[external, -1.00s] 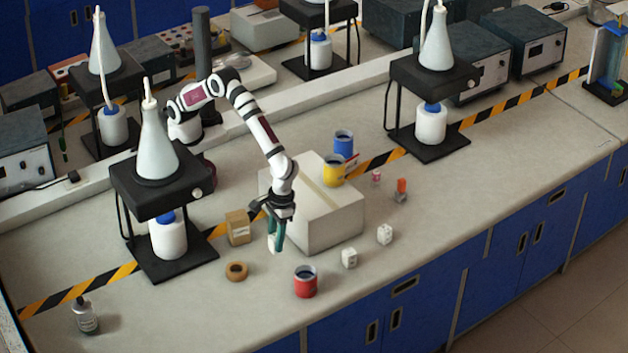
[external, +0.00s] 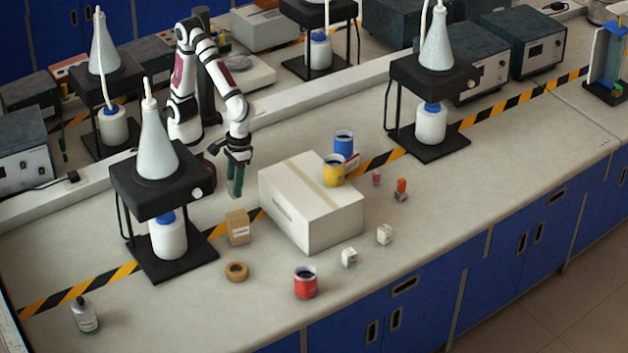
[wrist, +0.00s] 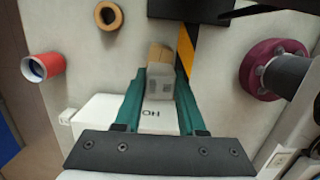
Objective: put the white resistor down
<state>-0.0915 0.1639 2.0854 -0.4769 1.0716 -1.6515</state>
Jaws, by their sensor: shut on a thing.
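My gripper (external: 236,188) has dark green fingers that point down above the bench, left of the white carton (external: 319,217) and behind the small brown box (external: 238,227). In the wrist view my gripper (wrist: 160,92) is shut on a white block with dark lettering, which I take to be the white resistor (wrist: 157,118). Its far end looks greyish with two darker squares. In the external view the fingers hide most or all of it. I cannot tell its exact height above the bench.
A black stand (external: 160,190) with flask and bottle is left of my gripper. A tan ring (external: 237,271), red can (external: 305,282) and two small white cubes (external: 349,257) lie in front.

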